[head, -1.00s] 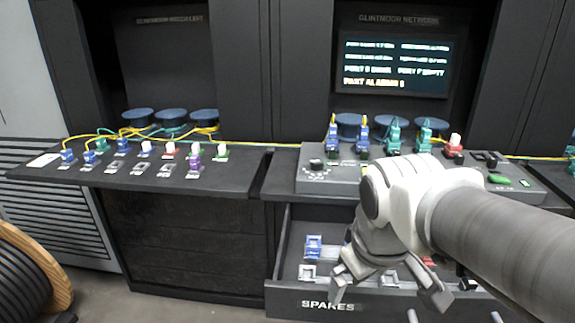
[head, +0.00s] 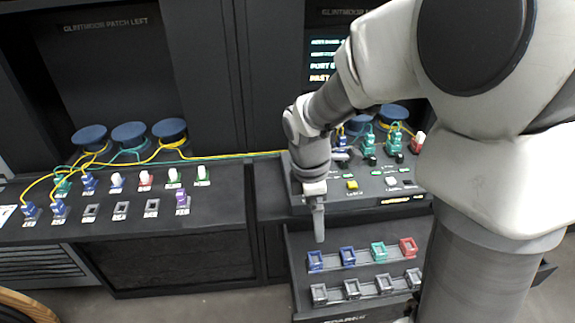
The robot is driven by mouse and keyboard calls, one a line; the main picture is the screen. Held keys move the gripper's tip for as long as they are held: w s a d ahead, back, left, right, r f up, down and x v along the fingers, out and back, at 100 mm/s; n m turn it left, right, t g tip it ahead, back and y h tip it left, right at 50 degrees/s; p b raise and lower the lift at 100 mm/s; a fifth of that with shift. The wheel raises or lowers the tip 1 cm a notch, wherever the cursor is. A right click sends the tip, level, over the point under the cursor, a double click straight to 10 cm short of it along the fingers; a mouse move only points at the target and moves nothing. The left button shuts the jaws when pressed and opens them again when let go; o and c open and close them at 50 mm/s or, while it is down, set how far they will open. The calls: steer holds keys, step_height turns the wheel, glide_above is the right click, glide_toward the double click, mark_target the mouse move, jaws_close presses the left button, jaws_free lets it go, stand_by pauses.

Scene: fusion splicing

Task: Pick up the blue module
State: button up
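Two blue modules sit in the back row of the open spares drawer (head: 405,303): one at the left end (head: 315,261) and one beside it (head: 347,256). My gripper (head: 319,238) points down just above and behind the left-end blue module. Its fingers are seen edge-on and look like one, so I cannot tell whether they are apart. No module shows between them. The module below shows a little clear of the fingertip.
A green module (head: 378,251) and a red module (head: 408,247) share the back row. Several grey holders (head: 352,287) form the front row. The console (head: 350,200) stands behind the drawer. The left patch shelf (head: 120,235) carries several connectors and yellow and green cables.

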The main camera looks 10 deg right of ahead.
steer(key=b, duration=0.3)
glide_above(316, 260)
step_height(316, 260, down, 12)
steer(key=shift+a, duration=0.15)
steer(key=shift+f+b, duration=0.45)
steer(key=shift+f, duration=2.25)
steer(key=shift+c, duration=0.3)
steer(key=c, duration=1.1)
steer(key=shift+r, duration=0.15)
